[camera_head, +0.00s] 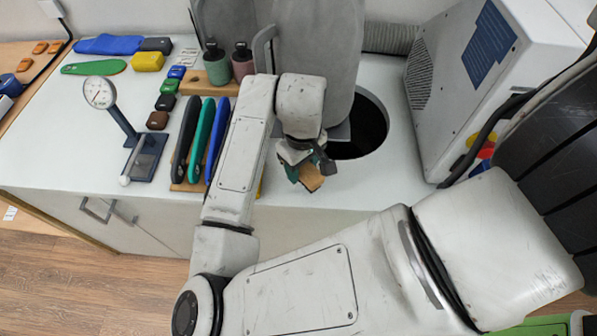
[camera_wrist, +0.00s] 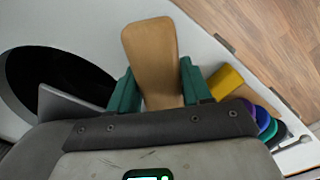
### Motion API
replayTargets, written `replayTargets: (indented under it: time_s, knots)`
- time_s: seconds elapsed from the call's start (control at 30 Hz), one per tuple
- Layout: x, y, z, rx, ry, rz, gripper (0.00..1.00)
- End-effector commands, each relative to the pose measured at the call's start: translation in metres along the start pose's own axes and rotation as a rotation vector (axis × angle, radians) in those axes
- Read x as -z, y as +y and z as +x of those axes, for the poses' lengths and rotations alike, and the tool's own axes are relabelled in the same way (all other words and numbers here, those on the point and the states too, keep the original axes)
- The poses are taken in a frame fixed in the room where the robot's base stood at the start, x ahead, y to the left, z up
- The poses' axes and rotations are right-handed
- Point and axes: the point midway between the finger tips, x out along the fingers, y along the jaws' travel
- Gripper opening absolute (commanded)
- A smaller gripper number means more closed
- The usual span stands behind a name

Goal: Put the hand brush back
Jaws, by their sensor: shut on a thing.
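My gripper (camera_head: 300,170) is above the white worktop, just in front of the round dark opening. Its green fingers (camera_wrist: 160,88) are shut on a tan wooden piece, which I take to be the hand brush (camera_wrist: 150,50). In the wrist view its broad, rounded end sticks out past the fingertips, over the white top. A tan part of the hand brush (camera_head: 312,183) also shows below the fingers in the head view. Bristles are not seen, and the rest of it is hidden by the gripper.
The round opening (camera_head: 372,128) lies behind my gripper, with grey upright parts over it. A rack of dark, green and blue insoles (camera_head: 202,138) stands to the left. A dial gauge (camera_head: 100,92) is farther left. A white machine (camera_head: 490,75) stands at right.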

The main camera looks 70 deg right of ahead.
Motion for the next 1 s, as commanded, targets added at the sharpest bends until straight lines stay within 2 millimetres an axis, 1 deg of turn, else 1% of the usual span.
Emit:
replayTargets:
  time_s: [0.17, 0.3, 0.4, 0.8, 0.83, 1.0]
  knots:
    - [0.009, -0.004, 0.011, 0.001, -0.001, -0.001, 0.0]
    - [0.008, -0.003, 0.031, 0.001, -0.002, -0.001, 0.0]
    - [0.008, -0.003, 0.039, 0.0, -0.001, 0.0, 0.0]
    - [0.008, -0.003, 0.044, 0.0, 0.0, 0.001, 0.0]
    - [0.008, -0.003, 0.044, 0.0, 0.001, 0.001, 0.49]
    - [0.008, -0.003, 0.044, 0.0, 0.001, 0.001, 0.66]
